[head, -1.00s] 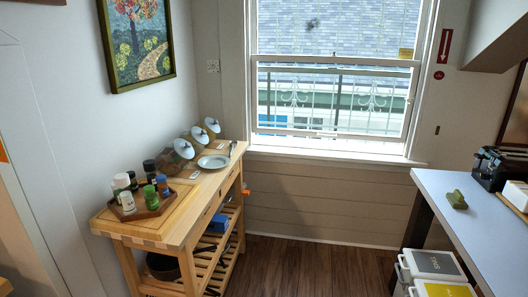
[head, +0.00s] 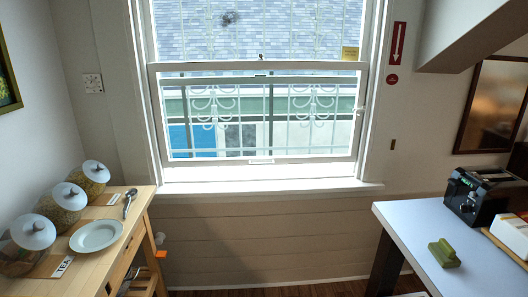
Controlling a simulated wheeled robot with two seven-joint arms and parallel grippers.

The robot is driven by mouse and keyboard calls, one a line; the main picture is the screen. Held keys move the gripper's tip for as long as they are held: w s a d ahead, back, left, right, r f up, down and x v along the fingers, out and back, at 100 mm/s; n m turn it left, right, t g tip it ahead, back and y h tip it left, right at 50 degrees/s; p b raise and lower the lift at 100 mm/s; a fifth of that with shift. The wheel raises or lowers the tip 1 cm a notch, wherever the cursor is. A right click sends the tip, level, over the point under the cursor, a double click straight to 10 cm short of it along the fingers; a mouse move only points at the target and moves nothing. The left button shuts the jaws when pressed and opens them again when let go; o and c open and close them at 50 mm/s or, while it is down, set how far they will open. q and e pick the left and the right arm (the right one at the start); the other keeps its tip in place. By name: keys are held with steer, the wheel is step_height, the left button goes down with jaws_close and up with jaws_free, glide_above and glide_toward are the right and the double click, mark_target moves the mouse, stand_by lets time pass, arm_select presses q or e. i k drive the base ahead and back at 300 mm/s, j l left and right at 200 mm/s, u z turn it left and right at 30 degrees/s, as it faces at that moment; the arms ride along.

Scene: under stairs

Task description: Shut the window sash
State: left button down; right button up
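The window (head: 366,120) is in the back wall, straight ahead in the head view. Its lower sash (head: 262,160) is a white frame with clear glass, and a small pale lift handle shows on the bottom rail. Two horizontal rails show apart near mid-window, with a small dark latch (head: 261,57) on top. A bright white band lies between the bottom rail and the sill (head: 270,187); I cannot tell how much of it is open gap. Neither of my grippers is in view.
A wooden cart (head: 140,222) with glass jars, a plate (head: 96,235) and a spoon stands at left. A pale table (head: 420,222) with a green object (head: 444,253) and a black appliance (head: 476,195) is at right. Between them is free room before the window.

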mark_target(362, 67)
steer(key=i, duration=0.8)
steer(key=i+j+z, duration=0.1)
steer(key=i, duration=0.7)
